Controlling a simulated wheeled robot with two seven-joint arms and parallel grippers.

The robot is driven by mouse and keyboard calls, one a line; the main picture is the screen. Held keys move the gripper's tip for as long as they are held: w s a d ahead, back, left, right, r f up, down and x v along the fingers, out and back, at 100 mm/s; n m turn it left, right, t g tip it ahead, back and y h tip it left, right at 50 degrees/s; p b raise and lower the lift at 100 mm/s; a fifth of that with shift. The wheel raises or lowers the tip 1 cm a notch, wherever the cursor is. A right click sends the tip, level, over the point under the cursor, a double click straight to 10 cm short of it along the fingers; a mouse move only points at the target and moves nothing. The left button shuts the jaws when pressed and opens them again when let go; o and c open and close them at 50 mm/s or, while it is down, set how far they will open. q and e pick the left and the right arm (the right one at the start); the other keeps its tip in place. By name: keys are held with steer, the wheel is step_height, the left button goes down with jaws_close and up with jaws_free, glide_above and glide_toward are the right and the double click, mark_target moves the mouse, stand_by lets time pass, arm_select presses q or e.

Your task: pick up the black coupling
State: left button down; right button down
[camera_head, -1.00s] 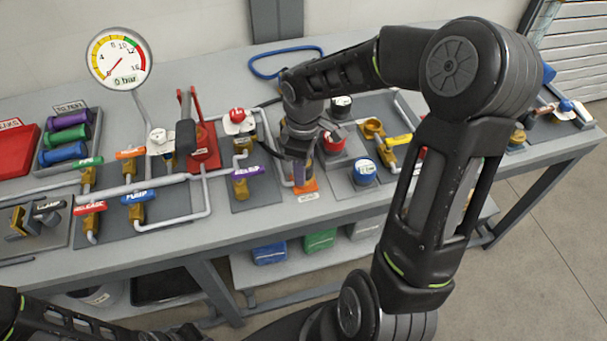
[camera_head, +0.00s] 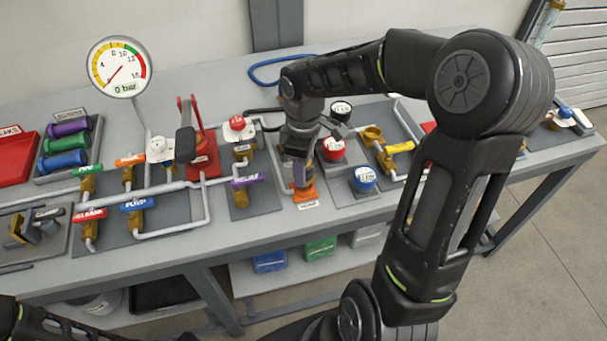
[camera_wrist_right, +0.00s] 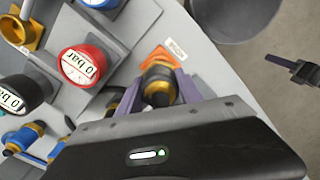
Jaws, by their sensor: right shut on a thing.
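My right gripper (camera_head: 301,178) points down over the orange pad (camera_head: 308,194) near the bench's front edge. In the right wrist view, its purple-grey fingers (camera_wrist_right: 159,95) are shut on the black coupling (camera_wrist_right: 160,88), which has gold-coloured bands. The coupling is right above or on the orange pad (camera_wrist_right: 158,56); I cannot tell if it touches it. In the head view the fingers mostly hide the coupling. My left arm shows only at the lower left edge, and its gripper is out of view.
Red (camera_head: 333,149), blue (camera_head: 364,178) and black (camera_head: 341,110) gauges stand close right of my right gripper. A purple-handled valve (camera_head: 246,181) is close on its left. A red hand pump (camera_head: 203,155) and a large dial gauge (camera_head: 118,67) stand farther left.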

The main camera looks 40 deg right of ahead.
step_height(320, 180, up, 8)
steer(key=shift+f+b, duration=0.2)
steer(key=shift+b, duration=0.15)
steer(key=shift+w, duration=0.1)
stand_by(0.3)
